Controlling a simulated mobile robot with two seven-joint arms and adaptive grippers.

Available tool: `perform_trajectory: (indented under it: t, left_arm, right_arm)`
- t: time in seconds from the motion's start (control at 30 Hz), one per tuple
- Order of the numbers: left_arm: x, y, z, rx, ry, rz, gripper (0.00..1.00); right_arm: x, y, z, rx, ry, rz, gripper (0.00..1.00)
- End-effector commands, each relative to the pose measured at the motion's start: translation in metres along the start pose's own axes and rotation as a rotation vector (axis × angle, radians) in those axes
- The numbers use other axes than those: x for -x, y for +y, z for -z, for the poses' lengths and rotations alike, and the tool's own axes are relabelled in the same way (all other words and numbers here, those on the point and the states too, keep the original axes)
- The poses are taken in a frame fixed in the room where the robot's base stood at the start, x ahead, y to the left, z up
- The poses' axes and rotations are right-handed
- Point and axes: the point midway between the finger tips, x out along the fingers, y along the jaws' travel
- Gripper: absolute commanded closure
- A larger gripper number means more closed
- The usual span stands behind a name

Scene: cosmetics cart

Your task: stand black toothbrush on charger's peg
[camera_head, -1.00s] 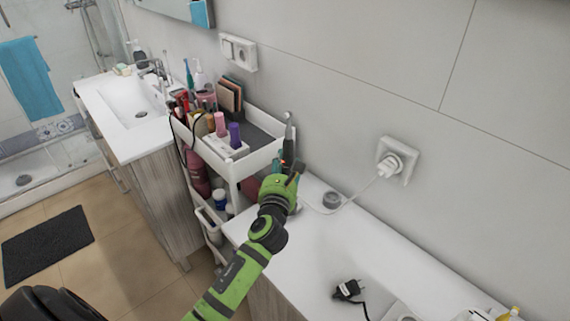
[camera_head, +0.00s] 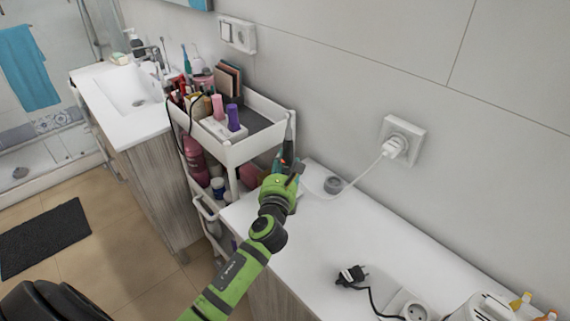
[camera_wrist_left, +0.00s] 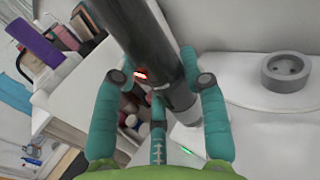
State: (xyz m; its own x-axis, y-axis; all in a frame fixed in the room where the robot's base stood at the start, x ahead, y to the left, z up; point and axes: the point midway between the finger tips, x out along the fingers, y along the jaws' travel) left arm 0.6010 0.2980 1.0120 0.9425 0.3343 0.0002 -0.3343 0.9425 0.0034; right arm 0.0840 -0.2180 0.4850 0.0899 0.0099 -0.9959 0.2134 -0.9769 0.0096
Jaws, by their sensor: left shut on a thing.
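My left gripper (camera_head: 286,165) is shut on the black toothbrush (camera_head: 290,130) and holds it roughly upright over the far left end of the white counter, beside the cart. In the left wrist view the dark toothbrush handle (camera_wrist_left: 150,50) runs between the teal fingers (camera_wrist_left: 163,85), with a small red light on it. The charger (camera_head: 333,184) is a round grey base on the counter, right of the gripper and apart from the toothbrush. It also shows in the left wrist view (camera_wrist_left: 287,77). My right gripper is not in view.
The white cart (camera_head: 225,155) with cosmetics stands close left of the gripper. A white cable runs from the charger to a wall socket (camera_head: 403,140). A black plug (camera_head: 350,275) lies nearer on the counter. The counter between is clear.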

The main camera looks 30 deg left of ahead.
Motion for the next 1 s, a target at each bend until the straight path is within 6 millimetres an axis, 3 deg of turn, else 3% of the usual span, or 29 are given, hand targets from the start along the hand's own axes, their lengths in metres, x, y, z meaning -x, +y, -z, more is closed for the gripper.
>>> perform_trajectory:
  t: [1.0]
  left_arm:
    - [0.0001, 0.0, -0.0008, 0.0, -0.001, 0.0, 0.94]
  right_arm:
    - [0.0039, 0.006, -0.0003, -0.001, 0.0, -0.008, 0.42]
